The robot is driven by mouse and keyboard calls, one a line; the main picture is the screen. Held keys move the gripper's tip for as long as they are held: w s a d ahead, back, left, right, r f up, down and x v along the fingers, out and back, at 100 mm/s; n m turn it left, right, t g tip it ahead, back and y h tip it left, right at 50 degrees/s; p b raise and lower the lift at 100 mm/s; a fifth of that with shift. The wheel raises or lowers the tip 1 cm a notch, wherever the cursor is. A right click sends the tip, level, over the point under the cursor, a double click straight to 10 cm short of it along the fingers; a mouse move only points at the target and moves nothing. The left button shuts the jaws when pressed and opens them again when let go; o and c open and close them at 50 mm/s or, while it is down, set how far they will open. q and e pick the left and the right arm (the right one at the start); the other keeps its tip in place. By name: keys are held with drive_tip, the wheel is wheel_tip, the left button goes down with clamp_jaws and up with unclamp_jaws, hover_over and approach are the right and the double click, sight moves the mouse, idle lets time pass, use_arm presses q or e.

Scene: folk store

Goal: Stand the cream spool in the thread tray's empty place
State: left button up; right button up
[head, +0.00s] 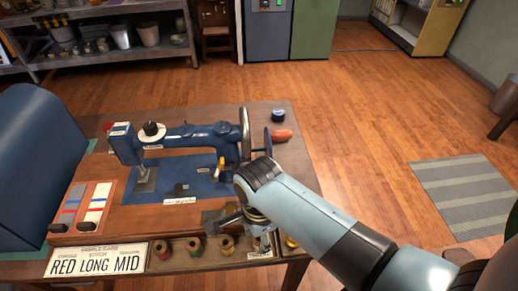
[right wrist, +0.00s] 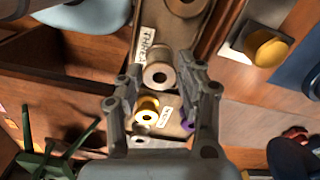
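The cream spool (right wrist: 158,77) shows in the right wrist view, its round end with a dark hole facing the camera. My right gripper (right wrist: 159,65) has a finger close on each side of it and looks shut on it. My left gripper is not in view.
A blue sewing machine (head: 190,138) stands behind the tray. The sample card (head: 98,260) is left of the tray, with a board of coloured strips (head: 84,210) behind it. A purple spool (right wrist: 189,124) lies close to my right finger in the wrist view.

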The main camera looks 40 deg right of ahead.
wheel_tip(320, 180, up, 12)
drive_tip(key=shift+r+p, duration=0.2)
drive_tip(key=shift+p, duration=0.55)
idle(0.4)
